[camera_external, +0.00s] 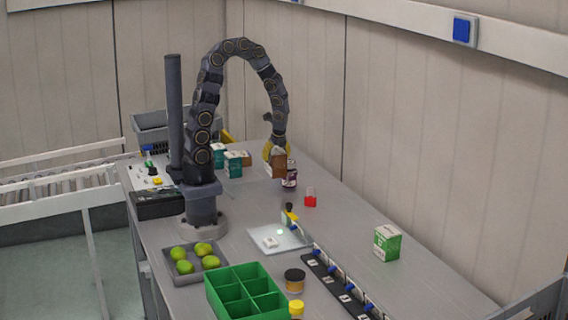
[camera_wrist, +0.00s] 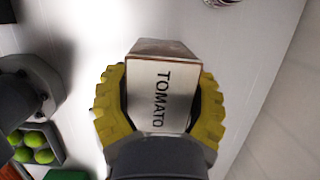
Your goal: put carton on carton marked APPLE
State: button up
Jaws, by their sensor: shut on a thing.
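My gripper (camera_external: 273,153) is shut on a brown carton (camera_external: 279,165), held above the far part of the table. In the wrist view, its yellow fingers grip both sides of the carton (camera_wrist: 160,95), whose white face reads TOMATO. A green and white carton (camera_external: 387,243) stands upright alone at the right of the table, well apart from my gripper. More cartons stand at the back left: two teal and white ones (camera_external: 233,165) (camera_external: 217,155) and a brown one (camera_external: 246,158). The lettering on these standing cartons is too small to read, so I cannot tell which is marked APPLE.
A green divided box (camera_external: 247,293), a tray of green fruit (camera_external: 172,262) and a black strip with switches (camera_external: 338,286) occupy the front. Table around the green carton is clear.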

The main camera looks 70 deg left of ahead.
jog(key=w+d+r+m+t, duration=0.2)
jog(key=w+d+r+m, duration=0.2)
jog(key=w+d+m, duration=0.45)
jog(key=s+d+r+m+h, duration=0.1)
jog(key=d+r+m, duration=0.15)
jog(key=d, duration=0.75)
jog(key=s+d+r+m+t+h, duration=0.1)
jog(key=d+r+m, duration=0.15)
jog(key=d, duration=0.75)
jog(key=s+d+r+m+h, duration=0.15)
jog(key=d+m, duration=0.25)
jog(key=d, duration=0.6)
send_over(391, 229)
jog(key=f, duration=0.9)
jog(key=shift+s+f, duration=0.15)
jog(key=shift+s, duration=0.05)
jog(key=shift+f, duration=1.55)
jog(key=shift+w+f, duration=0.1)
